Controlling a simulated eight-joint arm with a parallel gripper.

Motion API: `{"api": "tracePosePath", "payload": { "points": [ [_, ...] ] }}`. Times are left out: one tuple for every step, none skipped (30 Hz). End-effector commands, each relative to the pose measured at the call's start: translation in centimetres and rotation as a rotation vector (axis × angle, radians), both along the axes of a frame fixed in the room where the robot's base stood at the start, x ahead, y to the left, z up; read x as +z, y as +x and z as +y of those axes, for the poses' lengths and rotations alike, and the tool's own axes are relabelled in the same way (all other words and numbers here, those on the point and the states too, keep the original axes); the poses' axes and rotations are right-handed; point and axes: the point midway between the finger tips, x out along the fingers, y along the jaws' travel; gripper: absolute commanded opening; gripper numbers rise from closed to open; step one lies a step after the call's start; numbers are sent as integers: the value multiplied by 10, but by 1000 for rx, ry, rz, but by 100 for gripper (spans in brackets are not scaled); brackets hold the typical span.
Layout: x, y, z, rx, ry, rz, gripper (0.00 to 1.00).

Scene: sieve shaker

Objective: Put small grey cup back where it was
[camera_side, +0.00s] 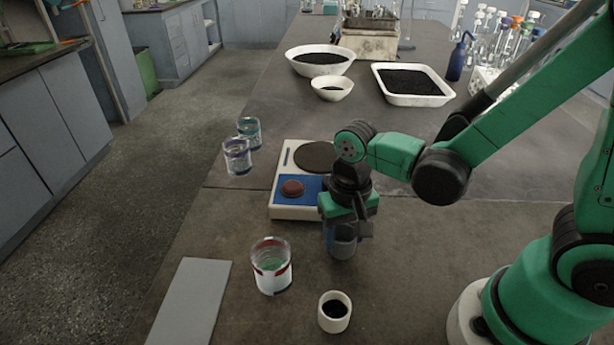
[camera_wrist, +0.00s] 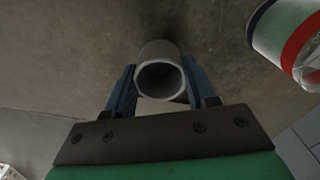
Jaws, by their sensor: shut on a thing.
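The small grey cup (camera_side: 342,246) is between the fingers of my gripper (camera_side: 341,232) in the side view. In the wrist view the cup (camera_wrist: 160,72) shows its open round mouth, with the two blue fingers of my gripper (camera_wrist: 158,90) closed on either side of it. The cup looks empty and roughly upright. It is over the dark bench, in front of the blue and white device; I cannot tell whether its base touches the bench.
A glass beaker with a red band (camera_side: 271,266) stands left of the cup. A small white cup with dark content (camera_side: 334,311) stands in front. A grey plate (camera_side: 190,303) lies at the front left. The blue and white device (camera_side: 297,186) is behind.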

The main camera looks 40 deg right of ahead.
Motion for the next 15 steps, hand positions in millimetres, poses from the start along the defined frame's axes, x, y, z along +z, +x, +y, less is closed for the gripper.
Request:
{"api": "tracePosePath", "payload": {
  "points": [
    [-5,0,0,0,0,0,0],
    [-7,0,0,0,0,0,0],
    [-9,0,0,0,0,0,0],
    [-9,0,0,0,0,0,0],
    [-10,-1,0,0,0,0,0],
    [-10,-1,0,0,0,0,0],
    [-10,-1,0,0,0,0,0],
    [-10,-1,0,0,0,0,0],
    [-10,-1,0,0,0,0,0],
    [-10,-1,0,0,0,0,0],
    [-10,-1,0,0,0,0,0],
    [-10,-1,0,0,0,0,0],
    [-10,-1,0,0,0,0,0],
    [-11,-1,0,0,0,0,0],
    [-12,0,0,0,0,0,0]
  ]
}}
